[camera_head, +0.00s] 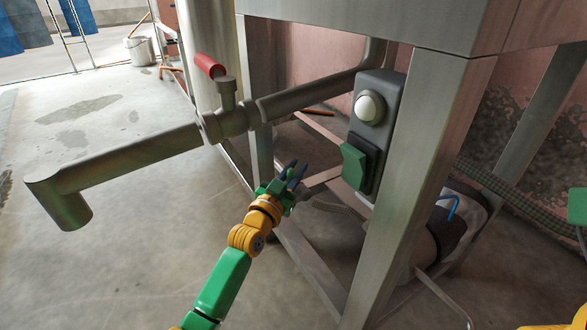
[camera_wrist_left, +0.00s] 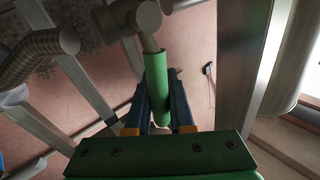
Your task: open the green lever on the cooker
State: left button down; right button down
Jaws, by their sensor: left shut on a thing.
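My left gripper (camera_head: 292,174) is in the middle of the head view, with its blue fingers under the cooker's metal frame (camera_head: 393,190). In the left wrist view the same gripper (camera_wrist_left: 162,95) is shut on a green lever (camera_wrist_left: 155,72), with one finger on each side of it. The lever is a green sleeve on a grey valve stem (camera_wrist_left: 148,20) at the top of that view. I cannot make out this green lever in the head view.
A pipe valve with a red lever (camera_head: 209,65) stands left of the frame, its spout (camera_head: 60,202) reaching left. A switch box with a white knob (camera_head: 369,107) and green switch (camera_head: 353,165) is fixed on the frame leg. The floor at left is mostly clear.

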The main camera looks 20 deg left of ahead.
pick_arm(q)
jog(key=shift+s+d+f+m+t+h+b, duration=0.1)
jog(key=shift+s+d+m+t+h+b, duration=0.25)
jog(key=shift+m, duration=0.5)
jog(key=shift+s+d+f+m+t+h+b, duration=0.1)
jog(key=shift+s+d+m+t+h+b, duration=0.25)
jog(key=shift+m, duration=0.55)
jog(key=shift+s+d+f+m+t+h+b, duration=0.1)
jog(key=shift+s+d+m+t+h+b, duration=0.1)
jog(key=shift+d+m+t, duration=0.5)
jog(key=shift+a, duration=0.2)
jog(key=c, duration=0.8)
grip_release()
jog(key=shift+g, duration=0.3)
jog(key=shift+r, duration=0.1)
